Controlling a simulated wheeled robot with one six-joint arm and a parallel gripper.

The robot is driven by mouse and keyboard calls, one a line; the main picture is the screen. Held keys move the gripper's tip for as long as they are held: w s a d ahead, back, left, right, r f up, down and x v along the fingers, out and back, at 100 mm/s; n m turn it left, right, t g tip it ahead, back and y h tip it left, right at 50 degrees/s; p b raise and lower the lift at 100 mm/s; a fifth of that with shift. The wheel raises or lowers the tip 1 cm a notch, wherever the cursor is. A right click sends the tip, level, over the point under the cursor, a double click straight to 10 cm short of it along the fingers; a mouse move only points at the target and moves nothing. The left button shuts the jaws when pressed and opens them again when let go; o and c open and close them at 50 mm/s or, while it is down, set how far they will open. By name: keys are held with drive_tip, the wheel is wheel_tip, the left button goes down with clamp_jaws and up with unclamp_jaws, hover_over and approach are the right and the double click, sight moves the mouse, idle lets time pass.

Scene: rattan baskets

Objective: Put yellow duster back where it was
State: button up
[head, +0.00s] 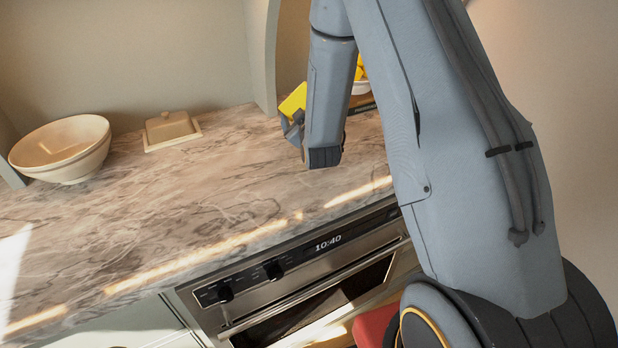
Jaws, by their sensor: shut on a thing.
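The yellow duster (293,101) shows as a small yellow patch at my gripper, just left of my arm's end, above the back right of the marble counter. My gripper (292,127) is mostly hidden behind my arm link. Its visible part touches the yellow duster, and it is shut on it. The rest of the duster is hidden by my arm. I cannot tell how far above the counter it is.
The marble counter (200,205) is clear in the middle. A cream bowl (62,152) and a lidded butter dish (171,130) stand at the back left. A white bowl (361,88) with yellow contents is partly behind my arm. An oven (300,275) sits below the front edge.

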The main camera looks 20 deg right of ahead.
drive_tip(key=g, duration=0.1)
drive_tip(key=m+g, duration=0.1)
drive_tip(key=shift+s+d+g, duration=0.3)
drive_tip(key=shift+d, duration=0.1)
drive_tip(key=s+a+r+m+g+y+b, duration=0.1)
drive_tip(key=s+a+m+g, duration=0.1)
drive_tip(key=s+g, duration=0.5)
drive_tip(key=s+a+r+m+g+y+b, duration=0.1)
drive_tip(key=s+m+g+b, duration=0.15)
drive_tip(key=s, duration=0.95)
drive_tip(key=shift+g, duration=0.45)
wheel_tip(320, 180, down, 6)
drive_tip(key=shift+r+p, duration=0.1)
drive_tip(key=shift+p, duration=0.3)
drive_tip(key=shift+f+b, duration=0.8)
drive_tip(key=shift+f, duration=1.2)
drive_tip(key=o, duration=0.7)
drive_tip(key=shift+o, duration=0.2)
